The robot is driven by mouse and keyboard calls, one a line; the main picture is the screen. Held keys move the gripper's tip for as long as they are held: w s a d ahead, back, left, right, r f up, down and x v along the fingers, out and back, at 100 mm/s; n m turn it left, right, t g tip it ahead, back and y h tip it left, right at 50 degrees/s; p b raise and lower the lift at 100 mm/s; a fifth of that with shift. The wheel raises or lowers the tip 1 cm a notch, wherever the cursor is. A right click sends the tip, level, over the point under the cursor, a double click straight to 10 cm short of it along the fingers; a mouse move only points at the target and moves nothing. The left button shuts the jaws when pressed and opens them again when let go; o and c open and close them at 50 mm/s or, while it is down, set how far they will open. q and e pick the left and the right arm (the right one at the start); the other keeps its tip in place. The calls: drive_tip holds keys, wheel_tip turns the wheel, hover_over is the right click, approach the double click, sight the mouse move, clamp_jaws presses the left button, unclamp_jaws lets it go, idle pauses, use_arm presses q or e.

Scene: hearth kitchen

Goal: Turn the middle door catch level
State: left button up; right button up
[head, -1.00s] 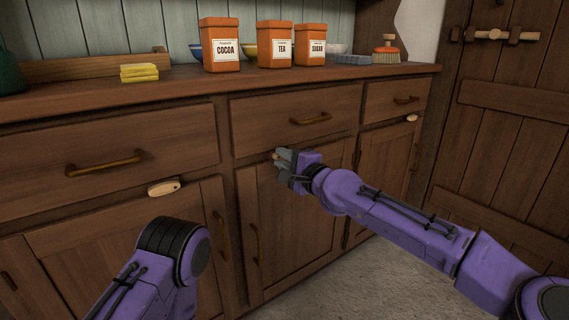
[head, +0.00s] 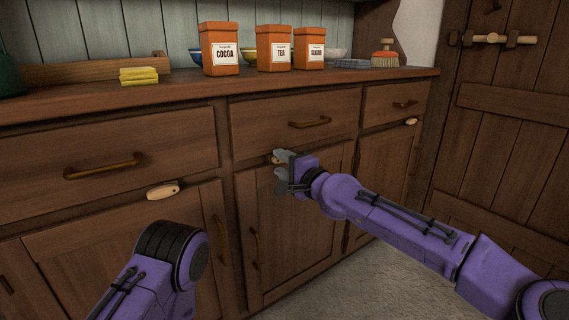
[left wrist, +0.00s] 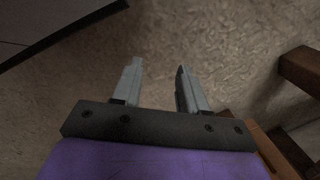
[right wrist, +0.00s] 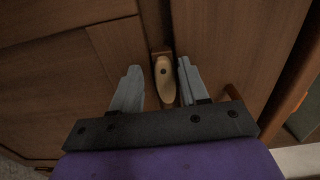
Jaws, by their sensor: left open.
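The middle door catch (right wrist: 166,82) is a pale wooden piece on a dark pivot. In the right wrist view it lies lengthwise between my right fingers, along the seam between two panels. In the head view my right gripper (head: 284,172) hides most of it at the top of the middle door (head: 283,235); the end that shows looks about level. The right fingers are open, one on each side of the catch, with a gap on at least one side. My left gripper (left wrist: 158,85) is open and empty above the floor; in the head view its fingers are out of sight.
A left catch (head: 163,190) and a right catch (head: 411,122) lie about level above their doors. Drawer handles (head: 310,123) and door handles (head: 255,247) stick out nearby.

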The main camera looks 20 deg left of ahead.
drive_tip(key=shift+r, duration=0.15)
drive_tip(key=shift+d, duration=0.1)
use_arm(q)
drive_tip(key=shift+w+r+n+t+y+p, duration=0.2)
drive_tip(key=shift+w+r+n+t+p, duration=0.15)
drive_tip(key=shift+w+n+t+p, duration=0.2)
drive_tip(key=shift+w+r+n+t+y+p, duration=0.2)
drive_tip(key=shift+w+r+n+t+p, duration=0.15)
drive_tip(key=shift+w+t+p, duration=0.25)
use_arm(e)
drive_tip(key=v, duration=1)
drive_tip(key=shift+s+d, duration=0.1)
drive_tip(key=shift+s, duration=0.05)
